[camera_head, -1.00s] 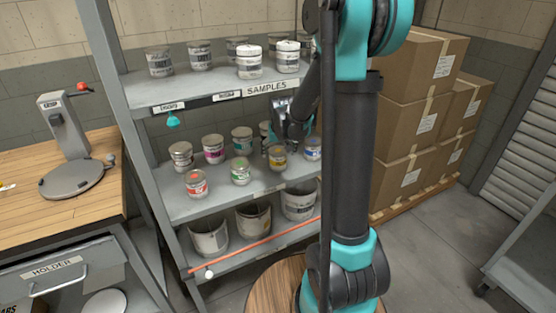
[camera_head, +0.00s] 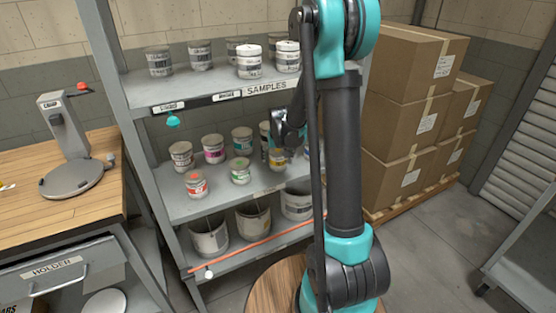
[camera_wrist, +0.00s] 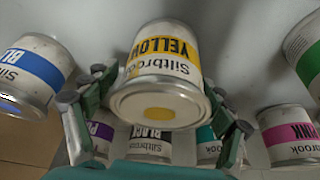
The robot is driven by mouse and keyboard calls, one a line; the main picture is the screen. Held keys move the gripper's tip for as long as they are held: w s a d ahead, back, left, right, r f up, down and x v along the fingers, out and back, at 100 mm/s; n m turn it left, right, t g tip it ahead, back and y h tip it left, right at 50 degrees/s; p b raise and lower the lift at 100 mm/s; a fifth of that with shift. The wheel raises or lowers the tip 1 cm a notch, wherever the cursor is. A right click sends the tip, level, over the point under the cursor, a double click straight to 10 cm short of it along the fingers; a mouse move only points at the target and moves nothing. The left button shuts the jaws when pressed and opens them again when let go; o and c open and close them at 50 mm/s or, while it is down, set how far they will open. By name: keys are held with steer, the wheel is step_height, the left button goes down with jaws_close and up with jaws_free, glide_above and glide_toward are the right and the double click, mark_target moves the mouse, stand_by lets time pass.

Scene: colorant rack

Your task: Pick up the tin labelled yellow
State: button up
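The tin labelled yellow (camera_wrist: 164,62) is large in the middle of the wrist view, with its yellow band and a yellow spot on its end facing the camera. In the head view it (camera_head: 277,160) stands on the middle shelf, partly hidden by my arm. My gripper (camera_wrist: 160,95) is open around it, one finger on each side. The fingertips are very close to the tin's sides; I cannot tell whether they touch. In the head view my gripper (camera_head: 281,137) is just above and right of the tin, its fingers mostly hidden.
A blue tin (camera_wrist: 30,75) and a green tin (camera_wrist: 308,55) stand on either side. Black (camera_wrist: 150,143) and pink (camera_wrist: 290,135) tins are nearby. The upper shelf (camera_head: 190,93) is close above my gripper. Stacked boxes (camera_head: 410,90) stand to the right.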

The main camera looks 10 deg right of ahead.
steer(key=c, duration=1.2)
steer(key=shift+r, duration=0.1)
